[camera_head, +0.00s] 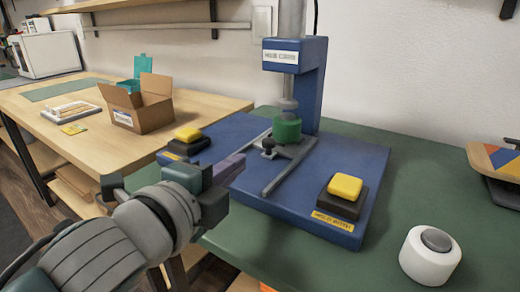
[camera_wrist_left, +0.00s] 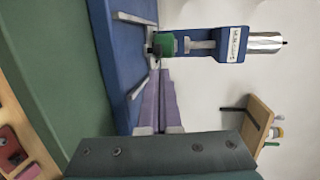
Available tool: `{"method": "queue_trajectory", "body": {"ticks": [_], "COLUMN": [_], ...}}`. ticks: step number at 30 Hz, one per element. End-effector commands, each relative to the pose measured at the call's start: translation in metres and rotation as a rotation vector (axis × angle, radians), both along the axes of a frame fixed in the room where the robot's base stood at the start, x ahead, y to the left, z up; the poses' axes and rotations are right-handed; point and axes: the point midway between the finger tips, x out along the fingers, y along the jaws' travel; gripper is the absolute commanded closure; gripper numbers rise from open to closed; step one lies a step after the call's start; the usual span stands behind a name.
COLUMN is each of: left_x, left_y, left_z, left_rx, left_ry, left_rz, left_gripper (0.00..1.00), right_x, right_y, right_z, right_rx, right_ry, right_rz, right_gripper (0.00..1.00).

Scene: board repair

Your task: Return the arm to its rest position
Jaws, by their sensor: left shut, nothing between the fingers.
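My left arm comes in from the lower left of the head view. Its gripper (camera_head: 231,166) is shut and empty, in front of the left part of the blue press base. In the left wrist view the two purple fingers (camera_wrist_left: 163,100) lie together with nothing between them. The blue press (camera_head: 308,80) stands on the green table, with a green cylinder (camera_head: 287,128) under its ram. The green cylinder also shows in the left wrist view (camera_wrist_left: 164,44), beyond the fingertips. My right gripper is not in view.
Two yellow buttons (camera_head: 345,187) (camera_head: 188,134) sit on the base. A white roll (camera_head: 430,256) stands at the right on the green table (camera_head: 330,270). An open cardboard box (camera_head: 146,111) is on the wooden table (camera_head: 205,101) at the left. A multicoloured object (camera_head: 498,160) lies at the far right.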

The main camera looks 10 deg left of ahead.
Motion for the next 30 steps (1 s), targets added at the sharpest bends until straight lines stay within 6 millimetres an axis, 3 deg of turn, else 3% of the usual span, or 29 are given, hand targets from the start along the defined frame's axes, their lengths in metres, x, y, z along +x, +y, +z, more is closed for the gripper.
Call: {"method": "queue_trajectory", "body": {"ticks": [4, 11, 14, 17, 23, 30], "left_x": [-0.025, -0.040, -0.051, -0.074, -0.153, -0.267], "left_y": [0.004, 0.011, 0.024, 0.043, 0.066, 0.063], "left_z": [0.004, 0.017, 0.040, 0.071, 0.130, 0.215], "left_rx": [-0.002, -0.032, -0.137, -0.318, -0.715, -1.024], "left_ry": [0.003, 0.026, 0.114, 0.265, 0.622, 0.990], "left_rz": [-0.001, 0.026, 0.110, 0.260, 0.624, 1.049], "left_gripper": [1.00, 1.00, 1.00, 1.00, 1.00, 1.00], "right_x": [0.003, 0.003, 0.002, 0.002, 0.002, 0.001], "right_y": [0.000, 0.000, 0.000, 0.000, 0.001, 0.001], "right_z": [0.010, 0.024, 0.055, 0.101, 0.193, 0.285], "right_rx": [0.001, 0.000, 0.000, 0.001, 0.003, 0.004], "right_ry": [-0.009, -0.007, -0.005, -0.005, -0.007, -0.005], "right_rz": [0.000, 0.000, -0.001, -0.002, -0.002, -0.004], "right_gripper": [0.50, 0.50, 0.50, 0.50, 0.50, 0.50]}}
